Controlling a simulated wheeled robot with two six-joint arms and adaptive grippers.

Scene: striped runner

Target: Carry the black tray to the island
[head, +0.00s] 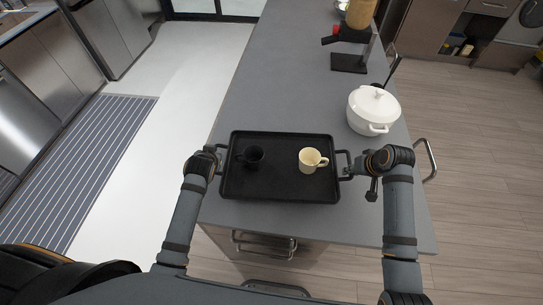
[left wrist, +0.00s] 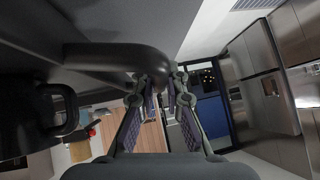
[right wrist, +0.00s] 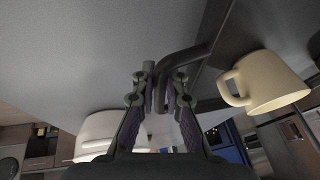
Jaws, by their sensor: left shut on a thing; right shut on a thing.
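The black tray (head: 279,190) is level at the near end of the grey island (head: 265,85); I cannot tell whether it rests on the top or hangs just above it. A black mug (head: 252,156) stands on its left part and a cream mug (head: 311,160) on its right part. My left gripper (head: 214,158) is shut on the tray's left handle, which shows in the left wrist view (left wrist: 120,56). My right gripper (head: 352,165) is shut on the right handle, which shows in the right wrist view (right wrist: 185,60). The cream mug also shows there (right wrist: 268,82).
A white lidded pot (head: 373,110) stands on the island, beyond the tray's right end. A dark stand with a tan container (head: 360,14) is farther back. A striped runner (head: 85,165) lies on the floor to the left. The island top behind the tray is clear.

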